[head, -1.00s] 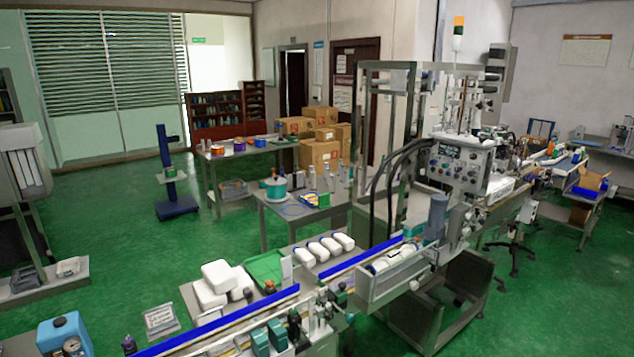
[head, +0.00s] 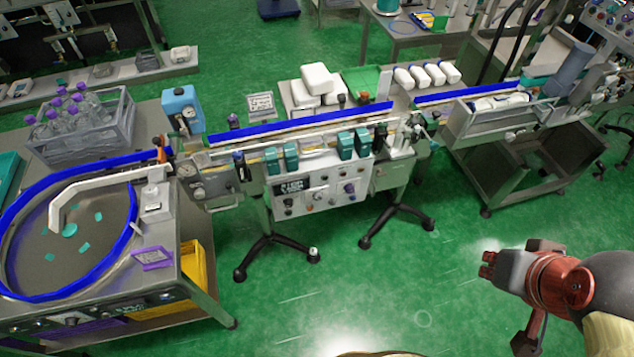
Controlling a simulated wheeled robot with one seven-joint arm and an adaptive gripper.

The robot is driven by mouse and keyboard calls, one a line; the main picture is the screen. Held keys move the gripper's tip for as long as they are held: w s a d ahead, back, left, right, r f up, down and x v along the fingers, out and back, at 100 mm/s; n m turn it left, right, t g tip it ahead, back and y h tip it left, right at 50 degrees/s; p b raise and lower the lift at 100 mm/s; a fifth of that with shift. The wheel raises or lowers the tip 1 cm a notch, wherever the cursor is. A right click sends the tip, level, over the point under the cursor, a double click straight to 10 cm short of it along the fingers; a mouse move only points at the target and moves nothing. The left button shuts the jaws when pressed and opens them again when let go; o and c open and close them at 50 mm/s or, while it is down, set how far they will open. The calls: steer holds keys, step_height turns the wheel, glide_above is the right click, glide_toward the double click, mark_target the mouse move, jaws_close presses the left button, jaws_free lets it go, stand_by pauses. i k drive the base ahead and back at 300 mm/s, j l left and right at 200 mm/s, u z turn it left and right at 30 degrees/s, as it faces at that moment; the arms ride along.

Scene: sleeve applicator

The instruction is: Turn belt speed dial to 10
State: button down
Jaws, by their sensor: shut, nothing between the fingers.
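A control panel (head: 316,187) hangs on the front of the middle conveyor, with several small round dials and buttons. The pictures are too small to read its labels, so I cannot tell which dial sets belt speed. Another strip of knobs (head: 72,319) runs along the front of the round table at lower left. My gripper (head: 488,264) is at the lower right in the head view, shut and empty. It is over the green floor, right of the panel and apart from it.
The conveyor stands on black-footed legs (head: 266,258). A round blue-railed table (head: 70,240) and a yellow bin (head: 190,275) are at left. A steel frame cart (head: 530,165) is at right. The floor in the middle front is clear.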

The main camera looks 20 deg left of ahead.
mark_target(288, 202)
steer(key=u, duration=1.4)
